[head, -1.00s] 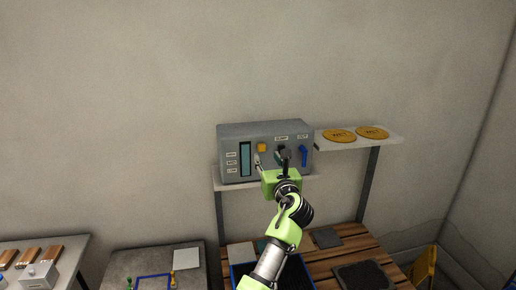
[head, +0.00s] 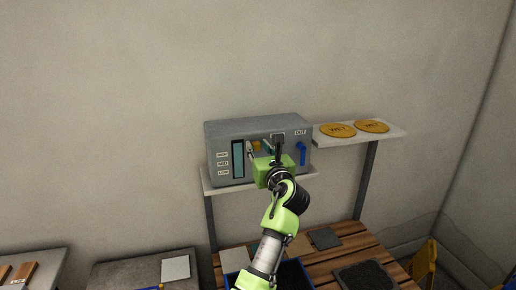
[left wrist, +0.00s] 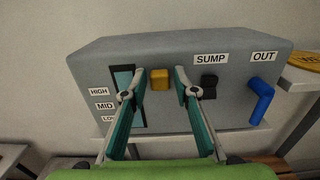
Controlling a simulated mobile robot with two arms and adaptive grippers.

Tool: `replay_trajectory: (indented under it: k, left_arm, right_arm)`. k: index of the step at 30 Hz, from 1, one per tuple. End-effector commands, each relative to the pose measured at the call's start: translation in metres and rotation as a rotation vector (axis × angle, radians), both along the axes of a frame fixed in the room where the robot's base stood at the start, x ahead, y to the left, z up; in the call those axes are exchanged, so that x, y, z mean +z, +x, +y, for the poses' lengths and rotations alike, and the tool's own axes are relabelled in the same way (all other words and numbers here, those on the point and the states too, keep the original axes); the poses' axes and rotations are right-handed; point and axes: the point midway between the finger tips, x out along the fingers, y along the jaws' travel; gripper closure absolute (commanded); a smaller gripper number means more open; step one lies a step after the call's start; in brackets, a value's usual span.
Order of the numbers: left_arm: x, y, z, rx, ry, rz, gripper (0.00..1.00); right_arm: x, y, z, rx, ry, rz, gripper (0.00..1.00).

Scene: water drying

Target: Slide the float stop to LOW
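A grey control box (head: 222,150) stands on a wall shelf. Its left side has a teal gauge strip (left wrist: 123,78) with HIGH (left wrist: 98,91), MID (left wrist: 104,106) and LOW (left wrist: 108,119) labels. A yellow block (left wrist: 160,79), apparently the float stop, sits right of the strip near the upper end of the scale. My left gripper (head: 263,150) is open before the box; in the left wrist view its fingers (left wrist: 160,84) stand apart on either side of the yellow block, with gaps visible. Contact is not visible. My right gripper is not in view.
Right of the block are a black knob (left wrist: 209,86) under SUMP and a blue handle (left wrist: 260,99) under OUT. Two yellow discs (head: 337,130) (head: 372,126) lie on the higher right shelf (head: 396,133). A slatted wooden table (head: 345,245) stands below.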

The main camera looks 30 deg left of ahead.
Motion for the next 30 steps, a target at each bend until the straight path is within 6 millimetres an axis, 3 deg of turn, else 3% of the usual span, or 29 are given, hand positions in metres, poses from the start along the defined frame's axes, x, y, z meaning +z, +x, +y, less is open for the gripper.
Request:
replay_trajectory:
  k: [1, 3, 8, 16, 21, 30]
  left_arm:
    - [0.000, 0.000, 0.000, 0.000, 0.000, 0.000, 0.90]
    - [0.000, 0.000, 0.000, 0.000, 0.000, 0.000, 1.00]
    - [-0.004, 0.000, 0.001, 0.000, 0.000, 0.001, 1.00]
    - [-0.063, 0.000, 0.001, 0.000, 0.003, 0.007, 1.00]
    - [-0.086, 0.000, 0.001, -0.001, 0.002, 0.002, 1.00]
    - [-0.088, 0.000, 0.001, 0.000, 0.000, 0.000, 1.00]
  right_arm:
    - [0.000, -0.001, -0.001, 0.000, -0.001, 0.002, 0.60]
    - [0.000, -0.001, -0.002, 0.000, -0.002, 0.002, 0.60]
    - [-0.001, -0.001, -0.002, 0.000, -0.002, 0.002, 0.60]
    - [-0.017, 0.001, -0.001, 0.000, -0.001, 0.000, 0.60]
    - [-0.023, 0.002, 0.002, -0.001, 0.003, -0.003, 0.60]
    - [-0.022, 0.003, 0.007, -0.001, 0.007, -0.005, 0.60]
